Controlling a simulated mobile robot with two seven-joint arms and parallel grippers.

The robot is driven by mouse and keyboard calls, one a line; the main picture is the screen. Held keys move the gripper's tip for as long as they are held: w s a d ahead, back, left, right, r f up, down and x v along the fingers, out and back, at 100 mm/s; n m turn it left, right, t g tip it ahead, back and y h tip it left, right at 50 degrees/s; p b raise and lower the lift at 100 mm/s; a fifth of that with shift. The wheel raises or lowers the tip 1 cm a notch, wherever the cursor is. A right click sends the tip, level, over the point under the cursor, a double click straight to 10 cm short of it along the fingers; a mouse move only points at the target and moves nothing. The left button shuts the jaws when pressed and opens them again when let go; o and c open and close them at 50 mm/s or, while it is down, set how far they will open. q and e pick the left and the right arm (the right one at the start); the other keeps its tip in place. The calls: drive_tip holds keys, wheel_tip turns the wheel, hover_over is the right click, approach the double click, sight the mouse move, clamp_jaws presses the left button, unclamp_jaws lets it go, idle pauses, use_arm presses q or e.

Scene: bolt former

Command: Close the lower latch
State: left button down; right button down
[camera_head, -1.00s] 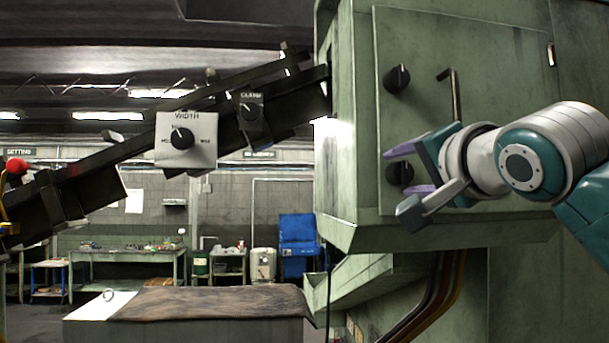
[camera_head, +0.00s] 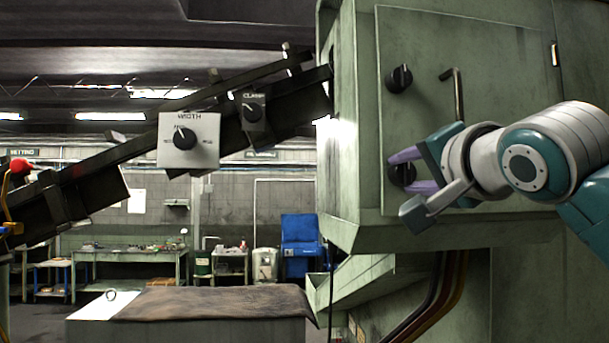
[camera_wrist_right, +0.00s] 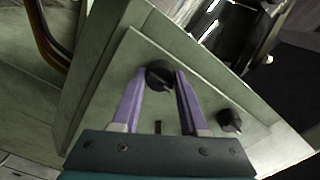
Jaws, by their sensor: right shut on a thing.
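The lower latch (camera_head: 402,174) is a round black knob on the green panel door (camera_head: 480,50) of the machine. In the head view it is partly covered by my right gripper (camera_head: 400,172). In the right wrist view the lower latch (camera_wrist_right: 159,74) sits between the purple fingertips of the gripper (camera_wrist_right: 162,82), which are shut on its sides. The upper latch (camera_head: 399,78) is a similar black knob above it, free of any gripper; it also shows in the right wrist view (camera_wrist_right: 229,121). My left gripper cannot be made out in these views.
A bent metal handle (camera_head: 457,95) sticks out of the door beside the latches. A sloping dark feed rail with a WIDTH dial box (camera_head: 188,141) and a CLAMP dial (camera_head: 252,107) runs to the left. A cloth-covered block (camera_head: 215,302) stands lower left.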

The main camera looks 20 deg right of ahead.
drive_tip(key=shift+r+n+p, duration=0.15)
drive_tip(key=shift+n+p, duration=0.15)
drive_tip(key=shift+n, duration=0.3)
drive_tip(key=n+p, duration=0.1)
drive_tip(key=n, duration=0.2)
drive_tip(key=shift+n, duration=1.1)
drive_tip(key=n, duration=0.4)
drive_tip(key=shift+n, duration=0.3)
drive_tip(key=shift+c, duration=1.2)
unclamp_jaws()
drive_tip(key=shift+s, duration=0.1)
drive_tip(key=v, duration=0.8)
